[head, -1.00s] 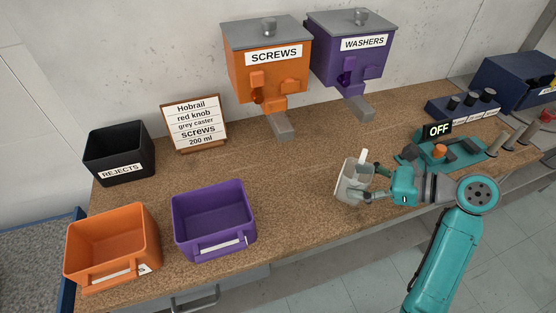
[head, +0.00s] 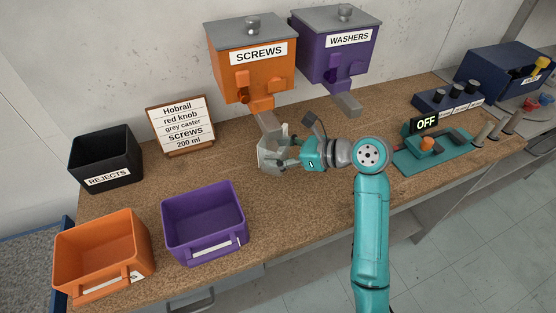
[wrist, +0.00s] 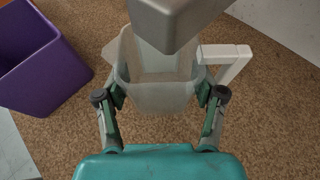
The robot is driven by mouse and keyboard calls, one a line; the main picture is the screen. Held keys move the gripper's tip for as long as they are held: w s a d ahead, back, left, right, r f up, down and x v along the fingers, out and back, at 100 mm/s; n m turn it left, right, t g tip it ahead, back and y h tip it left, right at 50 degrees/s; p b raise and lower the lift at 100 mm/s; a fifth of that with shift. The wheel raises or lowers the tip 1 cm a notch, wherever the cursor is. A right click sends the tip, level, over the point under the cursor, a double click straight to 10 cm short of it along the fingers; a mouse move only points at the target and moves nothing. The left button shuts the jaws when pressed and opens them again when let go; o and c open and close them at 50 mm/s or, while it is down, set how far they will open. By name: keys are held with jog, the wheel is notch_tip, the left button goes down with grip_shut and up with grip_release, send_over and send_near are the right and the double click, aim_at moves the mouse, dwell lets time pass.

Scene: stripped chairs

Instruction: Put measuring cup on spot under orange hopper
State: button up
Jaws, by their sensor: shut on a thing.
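The measuring cup (head: 272,156) is a translucent grey-white jug with a pale handle. My gripper (head: 289,154) is shut on it from the right. In the wrist view the cup (wrist: 160,95) is upright between the two fingers (wrist: 161,98), its handle to the right. The orange hopper (head: 252,70), labelled SCREWS, hangs on the wall, and its grey chute (head: 268,121) points down toward the cup. In the wrist view the chute (wrist: 175,20) covers part of the cup's opening. I cannot tell whether the cup's base touches the table.
The purple WASHERS hopper (head: 337,50) hangs to the right. An order sign (head: 181,124) stands left of the cup. A purple bin (head: 204,222), an orange bin (head: 103,252) and a black REJECTS bin (head: 105,158) stand on the left. The table front (head: 300,215) is clear.

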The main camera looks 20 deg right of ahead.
jog(key=shift+w+a, duration=0.1)
jog(key=shift+a, duration=0.05)
jog(key=shift+f, duration=1.75)
jog(key=shift+f, duration=0.1)
jog(key=o, duration=1.3)
jog(key=shift+c, duration=0.2)
jog(key=v, duration=1.2)
